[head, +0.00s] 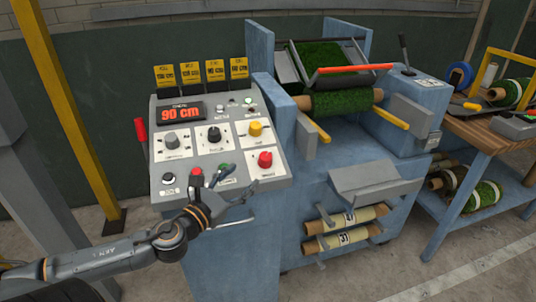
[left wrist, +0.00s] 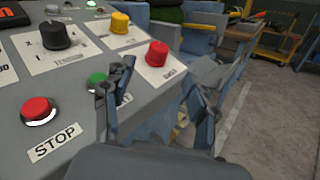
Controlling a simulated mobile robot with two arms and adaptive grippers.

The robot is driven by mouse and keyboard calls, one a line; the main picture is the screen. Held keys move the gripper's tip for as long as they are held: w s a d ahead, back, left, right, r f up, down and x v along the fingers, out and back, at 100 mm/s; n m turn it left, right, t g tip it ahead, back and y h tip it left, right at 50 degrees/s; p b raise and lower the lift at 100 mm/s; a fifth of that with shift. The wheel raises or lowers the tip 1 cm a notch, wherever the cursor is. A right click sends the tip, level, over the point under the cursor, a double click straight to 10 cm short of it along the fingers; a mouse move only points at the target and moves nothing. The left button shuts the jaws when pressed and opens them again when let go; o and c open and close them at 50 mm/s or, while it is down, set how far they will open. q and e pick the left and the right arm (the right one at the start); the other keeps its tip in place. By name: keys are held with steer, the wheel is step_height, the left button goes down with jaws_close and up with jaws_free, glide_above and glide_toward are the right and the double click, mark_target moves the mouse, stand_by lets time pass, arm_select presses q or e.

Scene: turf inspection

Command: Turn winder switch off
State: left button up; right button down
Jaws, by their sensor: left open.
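The grey control panel (head: 271,183) carries several controls. The red knob (head: 265,159) sits at its lower right. It also shows in the left wrist view (left wrist: 156,54), beyond my fingers, with a label too blurred to read surely. A yellow knob (head: 255,128) and a black rotary knob (head: 214,134) are farther up. I cannot tell surely which control is the winder switch. My left gripper (head: 239,182) is open and empty at the panel's lower edge. In the left wrist view its fingers (left wrist: 160,80) stand apart, the left one partly hiding the green button (left wrist: 97,79). My right gripper is not in view.
The red STOP button (left wrist: 38,109) is left of the gripper. A red display (head: 180,113) reads 90 cm. Yellow cards (head: 190,74) line the panel's top. The turf roll (head: 340,102) is in the machine at right. A wooden bench (head: 480,130) stands farther right.

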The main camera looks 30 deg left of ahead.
mark_target(264, 158)
arm_select(q)
steer(key=w, duration=0.6)
steer(key=shift+w+r+p, duration=0.15)
steer(key=shift+w+p, duration=0.25)
steer(key=w, duration=0.4)
steer(key=shift+w+p, duration=0.1)
steer(key=shift+p, duration=0.3)
steer(key=shift+w+f, duration=0.2)
steer(key=shift+w, duration=0.35)
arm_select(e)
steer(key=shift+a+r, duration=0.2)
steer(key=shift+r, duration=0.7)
arm_select(q)
steer(key=shift+c, duration=0.2)
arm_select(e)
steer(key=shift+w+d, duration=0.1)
arm_select(q)
steer(key=c, duration=1.1)
steer(key=shift+c, duration=0.2)
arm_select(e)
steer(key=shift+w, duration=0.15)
